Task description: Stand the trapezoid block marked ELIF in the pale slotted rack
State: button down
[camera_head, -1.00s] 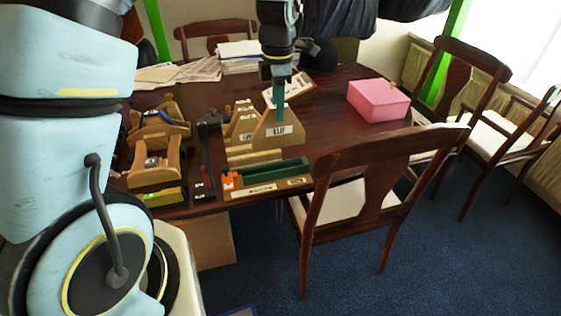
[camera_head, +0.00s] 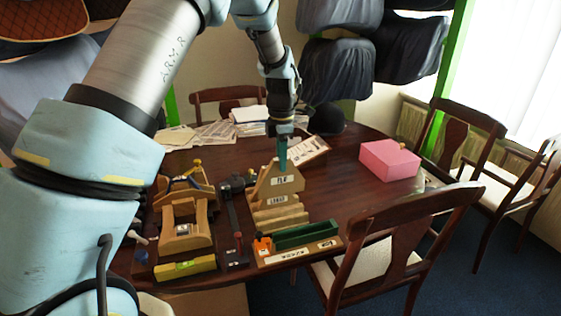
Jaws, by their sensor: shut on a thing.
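The trapezoid block marked ELIF (camera_head: 288,184) is tan with a white label. It is upright in the shut teal jaws of my gripper (camera_head: 282,162), which grip it at its top. Another labelled tan block (camera_head: 263,202) shows directly below it in the picture, and the two overlap. The pale slotted rack (camera_head: 281,219) shows below these blocks as stepped pale wooden bars. I cannot tell whether the ELIF block touches the rack or hangs above it; its lower edge is unclear.
A green tray (camera_head: 306,234) and an orange piece (camera_head: 263,246) lie in front of the rack. A dark tool (camera_head: 233,220) and a wooden stand (camera_head: 183,236) are to its left. A pink box (camera_head: 390,160) stands right. The table between rack and box is clear.

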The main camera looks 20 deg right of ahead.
aim_at(281, 193)
notch_tip(281, 193, down, 7)
jog(key=b, duration=0.5)
jog(key=shift+f, duration=0.15)
jog(key=shift+f+b, duration=0.45)
jog(key=shift+f, duration=1.5)
dwell(2.3)
dwell(1.0)
jog(key=c, duration=0.7)
grip_release()
jog(key=shift+o, duration=0.4)
jog(key=o, duration=0.3)
jog(key=shift+o, duration=0.2)
